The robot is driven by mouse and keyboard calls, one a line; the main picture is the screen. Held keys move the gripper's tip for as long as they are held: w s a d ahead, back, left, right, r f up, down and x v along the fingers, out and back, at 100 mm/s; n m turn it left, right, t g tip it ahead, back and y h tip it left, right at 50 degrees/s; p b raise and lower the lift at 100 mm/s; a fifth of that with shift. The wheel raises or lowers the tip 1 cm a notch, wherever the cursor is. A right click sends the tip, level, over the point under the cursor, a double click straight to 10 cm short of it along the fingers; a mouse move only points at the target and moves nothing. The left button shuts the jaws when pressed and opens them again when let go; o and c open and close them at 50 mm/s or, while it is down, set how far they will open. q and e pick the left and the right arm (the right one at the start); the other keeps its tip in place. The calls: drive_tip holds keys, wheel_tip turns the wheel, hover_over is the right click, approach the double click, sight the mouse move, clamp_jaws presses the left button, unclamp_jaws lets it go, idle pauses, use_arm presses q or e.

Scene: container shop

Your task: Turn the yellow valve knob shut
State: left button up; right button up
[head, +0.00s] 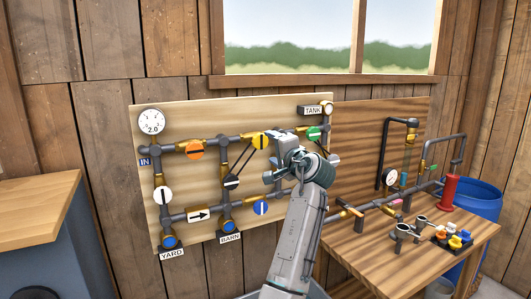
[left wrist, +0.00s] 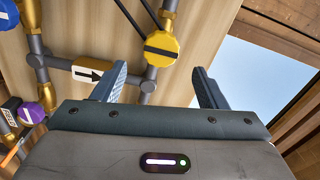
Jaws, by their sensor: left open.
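The yellow valve knob (head: 260,141) sits on the upper pipe of the light wooden board, just up and left of my left gripper (head: 270,168). In the left wrist view the yellow knob (left wrist: 161,47) shows a dark bar across its face, roughly crosswise to its pipe. My left gripper's two fingers (left wrist: 163,84) are spread apart with nothing between them. The knob lies beyond the fingertips and appears apart from them. My gripper and arm hide part of the board's right side in the head view. My right gripper is not in view.
The board also carries an orange knob (head: 194,150), a white knob (head: 162,195), a blue knob (head: 261,208), a green knob (head: 314,133) and a gauge (head: 151,122). A wooden bench (head: 375,245) with pipe fittings stands at right. A blue barrel (head: 480,200) is behind it.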

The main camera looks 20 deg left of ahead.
use_arm(q)
drive_tip(key=v, duration=0.3)
drive_tip(key=shift+b, duration=0.4)
drive_tip(key=shift+f, duration=0.1)
